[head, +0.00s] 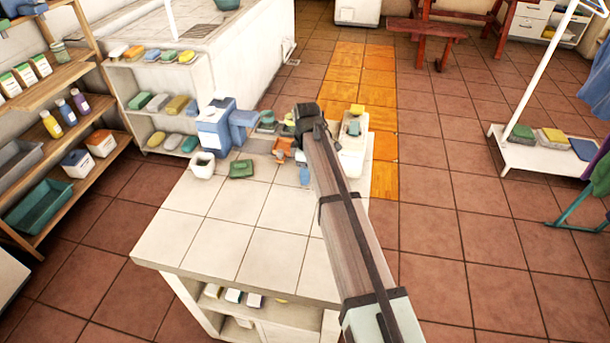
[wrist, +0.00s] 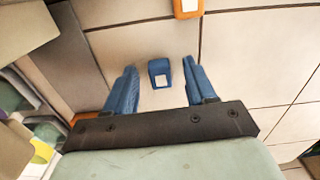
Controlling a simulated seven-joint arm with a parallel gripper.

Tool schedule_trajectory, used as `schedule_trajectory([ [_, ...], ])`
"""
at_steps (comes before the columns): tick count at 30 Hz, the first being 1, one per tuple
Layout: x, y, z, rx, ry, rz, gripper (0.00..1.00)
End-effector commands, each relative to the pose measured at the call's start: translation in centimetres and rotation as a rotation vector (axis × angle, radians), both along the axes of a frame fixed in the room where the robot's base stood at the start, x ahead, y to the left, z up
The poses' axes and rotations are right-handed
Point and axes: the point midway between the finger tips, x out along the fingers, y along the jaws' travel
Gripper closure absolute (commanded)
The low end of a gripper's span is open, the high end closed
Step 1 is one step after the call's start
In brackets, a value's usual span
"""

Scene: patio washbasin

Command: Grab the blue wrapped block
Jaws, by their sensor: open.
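The blue wrapped block (wrist: 160,68), with a pale label, lies on the pale tiled top in the wrist view. My gripper (wrist: 163,83) is open, with its two blue fingers on either side of the block. A gap shows between the block and each finger, wider on the right. Nothing is held. I cannot tell how high the fingers are above the tiles. In the head view my arm crosses the counter's far end, and I cannot make out the block there.
An orange block (wrist: 187,7) with a pale label lies beyond the fingers. The counter's near part is clear.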

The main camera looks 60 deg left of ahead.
Motion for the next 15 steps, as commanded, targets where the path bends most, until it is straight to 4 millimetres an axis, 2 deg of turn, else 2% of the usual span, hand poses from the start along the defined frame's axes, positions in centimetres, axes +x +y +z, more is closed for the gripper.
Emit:
schedule_trajectory([
  [5, 0.01, 0.01, 0.0, 0.001, -0.001, 0.0, 0.45],
  [15, 0.01, 0.01, 0.02, 0.001, -0.001, 0.0, 0.76],
])
